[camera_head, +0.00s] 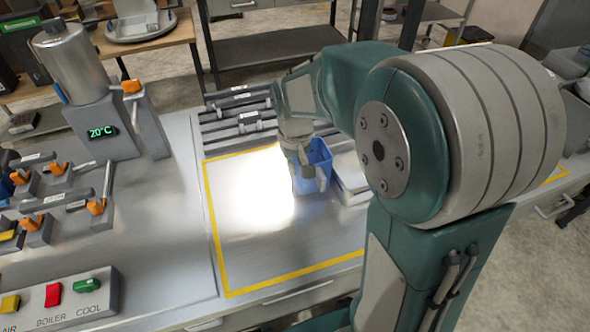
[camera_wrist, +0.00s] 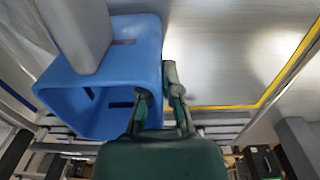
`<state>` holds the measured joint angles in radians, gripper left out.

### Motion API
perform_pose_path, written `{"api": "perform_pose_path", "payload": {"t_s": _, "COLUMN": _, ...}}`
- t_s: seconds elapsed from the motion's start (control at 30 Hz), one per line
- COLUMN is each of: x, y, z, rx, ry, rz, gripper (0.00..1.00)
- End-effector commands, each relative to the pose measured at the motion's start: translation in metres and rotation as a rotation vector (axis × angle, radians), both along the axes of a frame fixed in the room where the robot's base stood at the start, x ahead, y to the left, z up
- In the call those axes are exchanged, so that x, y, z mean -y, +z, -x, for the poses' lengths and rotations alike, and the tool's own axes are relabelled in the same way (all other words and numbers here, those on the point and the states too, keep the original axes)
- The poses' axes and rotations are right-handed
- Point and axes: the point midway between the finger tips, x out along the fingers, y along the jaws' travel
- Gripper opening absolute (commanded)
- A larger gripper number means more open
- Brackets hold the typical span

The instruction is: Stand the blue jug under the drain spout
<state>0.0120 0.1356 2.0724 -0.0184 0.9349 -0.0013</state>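The blue jug (camera_head: 319,158) is an open box-like vessel in the yellow-outlined area of the bench. In the wrist view the jug (camera_wrist: 150,45) fills the upper left, its opening facing the camera. My gripper (camera_head: 308,172) is at the jug. In the wrist view, the fingers of my gripper (camera_wrist: 158,95) lie either side of the jug's right wall and appear closed on it. A grey bar (camera_wrist: 75,30) crosses in front of the jug; I cannot tell what it is. Whether the jug touches the bench is unclear. I cannot pick out the drain spout for certain.
A grey tank unit (camera_head: 100,125) showing 20°C stands at the left. Orange-tipped levers (camera_head: 90,205) and a button panel (camera_head: 60,300) are on the left bench. A slatted rack (camera_head: 238,120) lies behind the jug. Bare bench (camera_head: 270,260) is free in front inside the yellow line.

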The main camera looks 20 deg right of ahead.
Motion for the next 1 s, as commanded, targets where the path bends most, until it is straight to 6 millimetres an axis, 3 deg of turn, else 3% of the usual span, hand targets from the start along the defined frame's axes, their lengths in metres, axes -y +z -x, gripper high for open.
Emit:
{"api": "perform_pose_path", "payload": {"t_s": 0.13, "x": 0.0, "y": -0.015, "z": 0.0, "rx": 0.0, "ry": 0.0, "rz": 0.0, "gripper": 0.0}}
{"api": "perform_pose_path", "payload": {"t_s": 0.47, "x": 0.0, "y": -0.017, "z": 0.0, "rx": 0.001, "ry": 0.0, "rz": 0.0, "gripper": 0.0}}
{"api": "perform_pose_path", "payload": {"t_s": 0.5, "x": 0.0, "y": -0.017, "z": 0.0, "rx": 0.001, "ry": 0.0, "rz": 0.0, "gripper": 0.18}}
{"api": "perform_pose_path", "payload": {"t_s": 0.57, "x": 0.0, "y": -0.017, "z": 0.0, "rx": 0.001, "ry": 0.0, "rz": 0.0, "gripper": 0.43}}
{"api": "perform_pose_path", "payload": {"t_s": 1.0, "x": 0.0, "y": -0.012, "z": 0.0, "rx": 0.003, "ry": 0.0, "rz": 0.0, "gripper": 0.43}}
